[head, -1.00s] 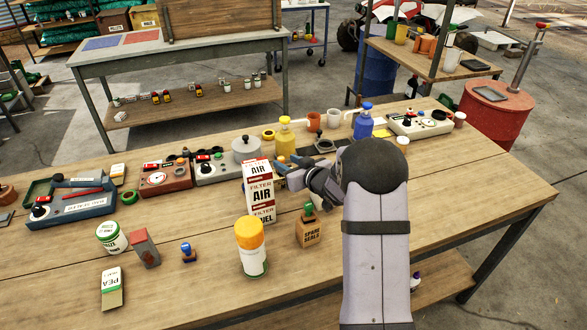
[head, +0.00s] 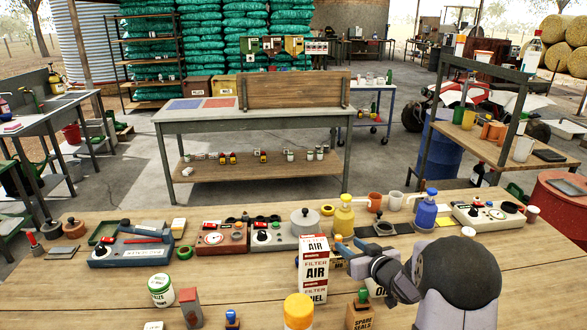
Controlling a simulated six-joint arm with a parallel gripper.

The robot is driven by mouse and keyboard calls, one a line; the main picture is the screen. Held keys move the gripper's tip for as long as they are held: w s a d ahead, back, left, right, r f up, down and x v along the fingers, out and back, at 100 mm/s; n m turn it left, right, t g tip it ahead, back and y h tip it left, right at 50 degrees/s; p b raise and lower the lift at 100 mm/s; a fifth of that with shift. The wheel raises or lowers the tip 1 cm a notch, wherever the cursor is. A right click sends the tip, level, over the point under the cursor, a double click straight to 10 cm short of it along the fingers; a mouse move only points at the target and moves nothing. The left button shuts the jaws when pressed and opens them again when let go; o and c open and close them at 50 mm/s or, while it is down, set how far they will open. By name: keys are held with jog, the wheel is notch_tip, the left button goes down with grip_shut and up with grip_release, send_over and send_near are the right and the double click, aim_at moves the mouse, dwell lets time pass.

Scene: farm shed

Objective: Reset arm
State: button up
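My gripper (head: 350,247) is at the right of the head view, low over the wooden workbench (head: 232,283). Its two bluish fingers point left and look spread, with nothing visible between them. The fingertips are close to the right side of the white and red air filter box (head: 313,270); I cannot tell whether they touch it. My forearm comes in from the lower right and hides part of the bench and a box marked OIL behind the wrist.
A yellow bottle (head: 344,217), a blue bottle (head: 426,210) and mugs stand behind my gripper. An orange-capped bottle (head: 298,312) and a spare seals box (head: 360,314) stand in front. A blue tester (head: 131,247) sits at left.

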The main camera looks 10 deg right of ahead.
jog(key=s+d+r+m+g+h+p, duration=0.1)
jog(key=s+d+m+g+h+p, duration=0.25)
jog(key=s+d+g+h, duration=0.35)
jog(key=s+a+g+y, duration=0.1)
jog(key=s+a+g, duration=0.2)
jog(key=s, duration=1)
jog(key=s+a+f+g+y+b, duration=0.1)
jog(key=s+a+f, duration=0.1)
jog(key=s+a, duration=0.4)
jog(key=s+a+f+n+g+y+b, duration=0.1)
jog(key=s+a+f+g+y, duration=0.1)
jog(key=s+a, duration=0.5)
jog(key=s+f, duration=0.1)
jog(key=s, duration=0.3)
jog(key=shift+a+f, duration=0.25)
jog(key=shift+f, duration=0.1)
